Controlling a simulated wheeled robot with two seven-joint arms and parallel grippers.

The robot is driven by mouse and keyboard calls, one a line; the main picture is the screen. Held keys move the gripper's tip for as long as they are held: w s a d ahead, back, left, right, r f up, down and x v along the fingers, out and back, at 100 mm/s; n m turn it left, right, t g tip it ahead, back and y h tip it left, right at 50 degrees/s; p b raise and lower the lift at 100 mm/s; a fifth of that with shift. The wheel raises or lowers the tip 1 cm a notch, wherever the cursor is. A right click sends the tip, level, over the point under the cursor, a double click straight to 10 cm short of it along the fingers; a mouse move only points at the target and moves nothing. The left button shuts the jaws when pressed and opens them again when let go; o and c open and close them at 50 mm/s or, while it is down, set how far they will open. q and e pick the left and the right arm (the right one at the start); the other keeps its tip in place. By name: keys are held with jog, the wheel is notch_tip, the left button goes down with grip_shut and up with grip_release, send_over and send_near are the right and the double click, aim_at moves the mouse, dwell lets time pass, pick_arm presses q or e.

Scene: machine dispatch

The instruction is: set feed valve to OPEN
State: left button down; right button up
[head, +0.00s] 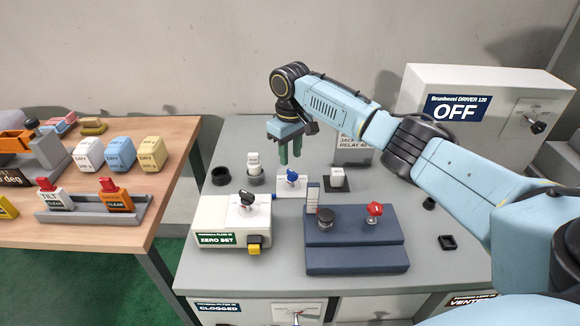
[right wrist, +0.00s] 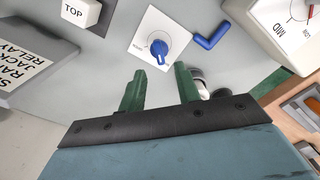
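A blue knob (head: 292,176) sits on a small white plate (head: 284,189) at the middle back of the grey table. In the right wrist view the blue knob (right wrist: 159,48) and its white plate (right wrist: 148,33) lie just beyond the fingertips; a blue elbow piece (right wrist: 212,36) is beside the plate. The plate's lettering is too small to read, so I cannot confirm it is the feed valve. My left gripper is out of view.
A white ZERO SET box (head: 210,214) with a black knob is front left of the plate. A white TOP block (head: 338,178) stands right of it, cylinders (head: 254,165) left. An OFF box (head: 437,84) is back right; a wooden table (head: 176,165) is left.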

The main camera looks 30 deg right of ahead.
aim_at(290, 170)
notch_tip(290, 170, down, 5)
jog(key=shift+r, duration=0.1)
dwell(0.3)
grip_shut()
